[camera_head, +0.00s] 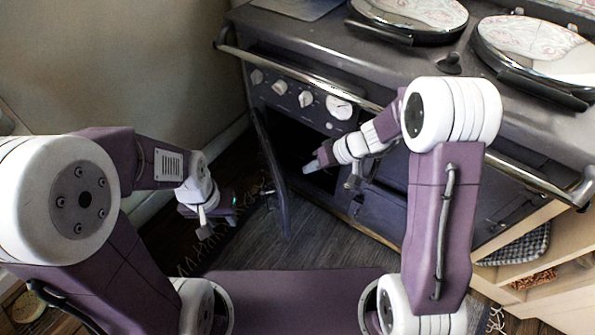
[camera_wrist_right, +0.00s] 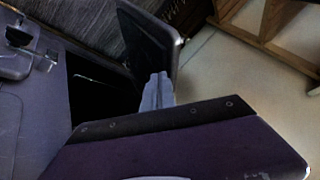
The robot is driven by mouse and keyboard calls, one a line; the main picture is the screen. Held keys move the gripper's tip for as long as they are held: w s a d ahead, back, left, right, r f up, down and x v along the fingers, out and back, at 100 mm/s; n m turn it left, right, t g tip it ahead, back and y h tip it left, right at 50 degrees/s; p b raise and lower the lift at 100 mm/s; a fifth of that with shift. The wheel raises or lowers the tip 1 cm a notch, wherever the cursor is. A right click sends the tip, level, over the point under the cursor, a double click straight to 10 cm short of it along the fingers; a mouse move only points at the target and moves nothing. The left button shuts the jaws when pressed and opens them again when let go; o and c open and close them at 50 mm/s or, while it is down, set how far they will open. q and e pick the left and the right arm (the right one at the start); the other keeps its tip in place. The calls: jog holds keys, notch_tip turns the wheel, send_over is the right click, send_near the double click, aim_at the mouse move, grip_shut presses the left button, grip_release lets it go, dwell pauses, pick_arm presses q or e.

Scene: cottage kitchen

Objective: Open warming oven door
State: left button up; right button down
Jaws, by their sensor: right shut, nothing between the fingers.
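The warming oven door (camera_head: 270,170) is the dark door at the left of the range, standing swung out from its dark opening. In the right wrist view the door (camera_wrist_right: 150,42) stands away from the black opening (camera_wrist_right: 95,90). My right gripper (camera_head: 312,166) is shut and empty, in front of the opening and just right of the door. In the wrist view its closed fingertips (camera_wrist_right: 158,78) overlap the door's lower part; I cannot tell whether they touch it. My left gripper (camera_head: 212,212) hangs low, left of the door and apart from it; its jaws are unclear.
The range (camera_head: 390,75) has a metal rail (camera_head: 300,73) along its front, above the knobs (camera_head: 280,87). Wooden shelves (camera_head: 540,295) stand at the right. A wall (camera_head: 150,60) is at the left. Dark floor (camera_head: 335,225) lies open in front of the range.

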jog(key=b+x, duration=0.2)
jog(key=x, duration=0.7)
jog(key=shift+a+f, duration=0.2)
jog(key=shift+f, duration=0.1)
jog(key=shift+b, duration=0.3)
